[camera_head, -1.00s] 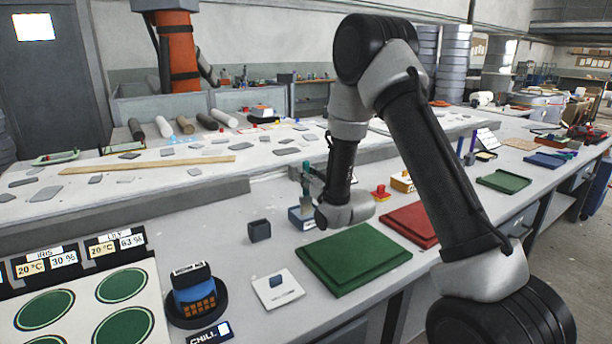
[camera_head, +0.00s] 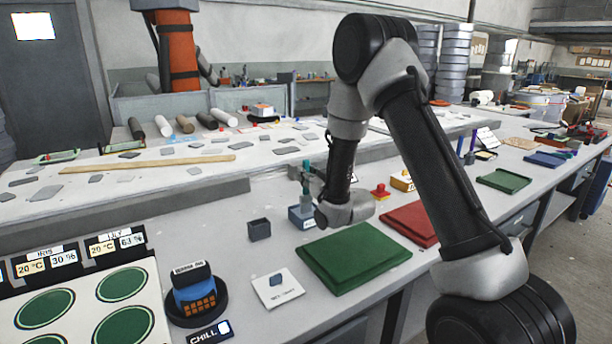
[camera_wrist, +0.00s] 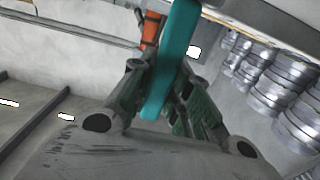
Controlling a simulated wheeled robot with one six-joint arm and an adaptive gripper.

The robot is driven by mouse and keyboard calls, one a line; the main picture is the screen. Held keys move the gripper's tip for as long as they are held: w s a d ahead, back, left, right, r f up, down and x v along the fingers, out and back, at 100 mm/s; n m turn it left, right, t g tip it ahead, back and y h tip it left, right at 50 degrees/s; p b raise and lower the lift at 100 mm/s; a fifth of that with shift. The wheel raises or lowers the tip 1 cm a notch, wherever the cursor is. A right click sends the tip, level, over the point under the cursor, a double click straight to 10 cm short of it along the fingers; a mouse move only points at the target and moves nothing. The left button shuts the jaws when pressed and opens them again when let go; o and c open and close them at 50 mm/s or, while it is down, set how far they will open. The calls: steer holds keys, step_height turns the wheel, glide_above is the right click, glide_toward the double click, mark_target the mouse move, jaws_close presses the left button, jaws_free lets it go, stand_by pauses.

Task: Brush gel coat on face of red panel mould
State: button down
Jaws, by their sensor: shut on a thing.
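The red panel mould (camera_head: 410,222) lies flat on the bench, partly hidden behind my arm. My gripper (camera_wrist: 167,88) is shut on a teal brush handle (camera_wrist: 172,50) in the wrist view. In the head view the brush (camera_head: 306,178) stands upright just left of my wrist, with its lower end at a small blue-grey pot (camera_head: 301,217). I cannot tell whether the brush tip is inside the pot or just behind it. My gripper is left of the red mould, apart from it, and mostly hidden by my wrist in the head view.
A green panel mould (camera_head: 354,258) lies in front of the red one. A small dark cup (camera_head: 259,230) and a white card (camera_head: 277,289) are to the left. A red-topped item (camera_head: 380,191) and a yellow box (camera_head: 402,181) stand behind the red mould. Another green mould (camera_head: 503,180) is farther right.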

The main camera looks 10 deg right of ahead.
steer(key=shift+r, duration=3.45)
